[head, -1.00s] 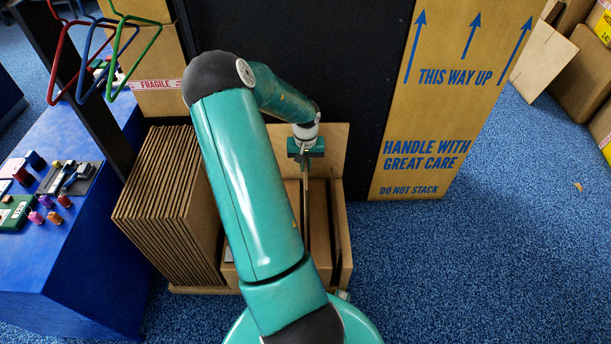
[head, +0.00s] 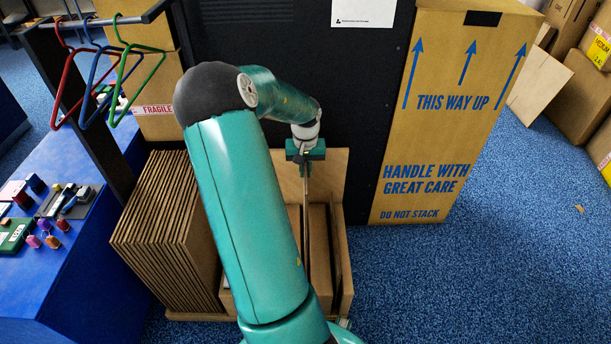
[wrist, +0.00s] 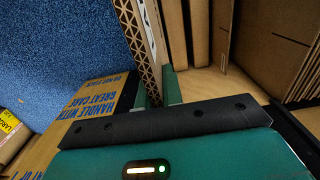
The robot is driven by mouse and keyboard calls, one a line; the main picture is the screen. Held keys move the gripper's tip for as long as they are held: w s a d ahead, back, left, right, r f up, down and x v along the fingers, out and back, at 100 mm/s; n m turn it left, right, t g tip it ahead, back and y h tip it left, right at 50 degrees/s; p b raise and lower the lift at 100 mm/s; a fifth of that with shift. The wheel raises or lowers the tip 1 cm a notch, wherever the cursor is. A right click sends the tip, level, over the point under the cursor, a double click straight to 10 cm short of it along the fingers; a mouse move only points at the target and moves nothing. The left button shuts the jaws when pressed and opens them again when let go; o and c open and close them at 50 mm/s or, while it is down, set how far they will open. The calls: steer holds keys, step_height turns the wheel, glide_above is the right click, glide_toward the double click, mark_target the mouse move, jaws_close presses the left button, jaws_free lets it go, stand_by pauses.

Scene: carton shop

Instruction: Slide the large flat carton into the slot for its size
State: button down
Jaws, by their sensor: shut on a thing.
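My gripper (head: 305,168) is shut on the large flat carton (wrist: 147,42), whose corrugated edge shows in the wrist view between my fingers (wrist: 160,88). In the head view the carton (head: 306,205) is seen nearly edge-on, upright, hanging below my gripper. It is over or within the wooden slotted rack (head: 345,300); how deep its lower edge sits is hidden. My arm covers the rack's left part. In the wrist view two brown upright panels (wrist: 185,35) stand right of the carton; I cannot tell whether they are dividers or cartons.
A stack of flat cartons (head: 165,235) leans left of the rack. A tall box (head: 430,130) marked THIS WAY UP stands right of it, before a dark panel (head: 345,60). A blue table (head: 60,290) and hangers (head: 95,85) are at left.

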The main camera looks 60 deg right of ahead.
step_height(320, 180, up, 21)
stand_by(1.6)
